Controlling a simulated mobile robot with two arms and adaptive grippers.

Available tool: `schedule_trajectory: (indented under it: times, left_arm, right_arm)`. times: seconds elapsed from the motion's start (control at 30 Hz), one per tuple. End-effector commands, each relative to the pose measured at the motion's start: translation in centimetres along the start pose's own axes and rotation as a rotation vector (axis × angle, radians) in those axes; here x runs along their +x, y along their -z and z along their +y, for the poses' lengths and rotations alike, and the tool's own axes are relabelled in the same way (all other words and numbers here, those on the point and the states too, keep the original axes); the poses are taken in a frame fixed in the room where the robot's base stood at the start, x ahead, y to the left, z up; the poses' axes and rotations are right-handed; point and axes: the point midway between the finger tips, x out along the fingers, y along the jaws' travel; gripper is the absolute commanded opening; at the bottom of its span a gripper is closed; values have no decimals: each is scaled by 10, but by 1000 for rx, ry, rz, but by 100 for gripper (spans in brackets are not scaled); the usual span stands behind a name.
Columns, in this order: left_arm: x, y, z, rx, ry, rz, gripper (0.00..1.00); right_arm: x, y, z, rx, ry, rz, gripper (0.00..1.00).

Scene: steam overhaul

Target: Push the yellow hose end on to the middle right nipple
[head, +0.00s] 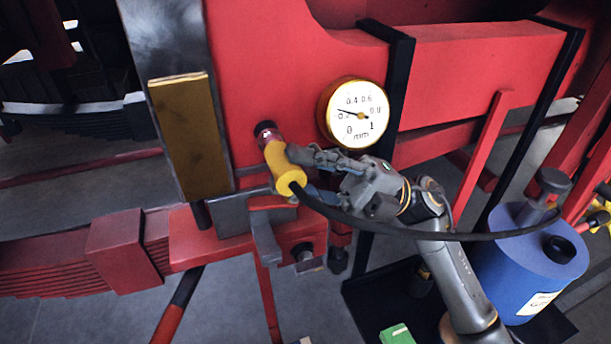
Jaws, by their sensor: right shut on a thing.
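The yellow hose end (283,165) is in the middle of the head view, in front of the red frame. My right gripper (297,170) is shut on it from the right. A black hose (400,232) leaves the hose end's lower end and passes in front of my right arm. My left gripper is out of view.
A brass-rimmed dial gauge (353,113) sits close right of the nipple. A brass-coloured plate (182,130) hangs to the left. A blue canister (528,262) stands at the right, and a green box (397,334) lies at the bottom. Red brackets (300,240) lie below the hose end.

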Motion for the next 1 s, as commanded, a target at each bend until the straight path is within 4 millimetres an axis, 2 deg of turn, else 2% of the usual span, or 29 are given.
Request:
schedule_trajectory:
  times: [0.03,0.13,0.17,0.73,1.0]
  left_arm:
    - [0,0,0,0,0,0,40]
    - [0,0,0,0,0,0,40]
    - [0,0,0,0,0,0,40]
    - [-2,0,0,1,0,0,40]
    - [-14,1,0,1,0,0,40]
  right_arm:
    - [0,-2,2,-3,-3,-4,34]
    - [0,-1,2,-2,-3,-3,55]
    - [0,-1,2,-2,-3,-3,57]
    - [0,2,1,0,-1,-2,57]
    - [2,33,3,0,-5,-3,57]
